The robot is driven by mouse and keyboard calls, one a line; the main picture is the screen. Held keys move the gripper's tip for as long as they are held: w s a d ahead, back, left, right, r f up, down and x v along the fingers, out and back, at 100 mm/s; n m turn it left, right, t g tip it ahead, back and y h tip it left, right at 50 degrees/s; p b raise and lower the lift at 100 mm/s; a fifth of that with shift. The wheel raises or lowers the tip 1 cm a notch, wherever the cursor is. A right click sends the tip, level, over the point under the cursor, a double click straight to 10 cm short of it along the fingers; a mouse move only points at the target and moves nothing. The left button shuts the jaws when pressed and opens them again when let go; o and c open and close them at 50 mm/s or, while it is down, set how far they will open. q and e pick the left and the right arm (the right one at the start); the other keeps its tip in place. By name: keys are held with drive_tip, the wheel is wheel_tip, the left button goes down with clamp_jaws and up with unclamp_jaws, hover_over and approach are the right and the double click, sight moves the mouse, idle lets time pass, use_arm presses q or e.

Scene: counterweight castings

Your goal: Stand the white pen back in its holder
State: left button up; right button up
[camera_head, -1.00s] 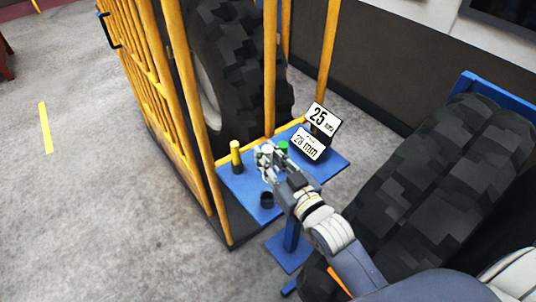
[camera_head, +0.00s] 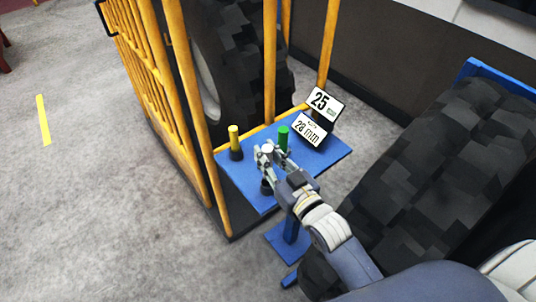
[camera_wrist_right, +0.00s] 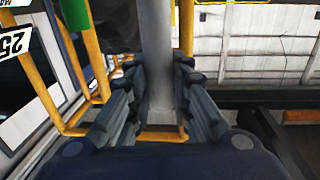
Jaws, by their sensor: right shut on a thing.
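My right gripper (camera_head: 266,160) is shut on the white pen (camera_wrist_right: 157,55), which stands upright between the fingers in the right wrist view. In the head view only the pen's pale top shows between the fingertips. An empty-looking black holder (camera_head: 266,188) on the blue table (camera_head: 240,185) shows partly below the gripper. The gripper hides most of it, so I cannot tell whether the pen's lower end is in it or above it. My left gripper is not in view.
A yellow pen (camera_head: 234,135) stands in a black holder to the left. A green pen (camera_head: 283,138) stands close behind my gripper. Two number cards (camera_head: 322,104) stand at the table's back right. Yellow bars (camera_head: 197,120) flank the table; a large tyre (camera_head: 440,170) is at right.

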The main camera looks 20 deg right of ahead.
drive_tip(key=shift+p, duration=0.8)
idle(1.3)
drive_tip(key=shift+f+b, duration=1.85)
drive_tip(key=shift+f, duration=0.9)
drive_tip(key=o, duration=0.9)
drive_tip(key=v, duration=1.2)
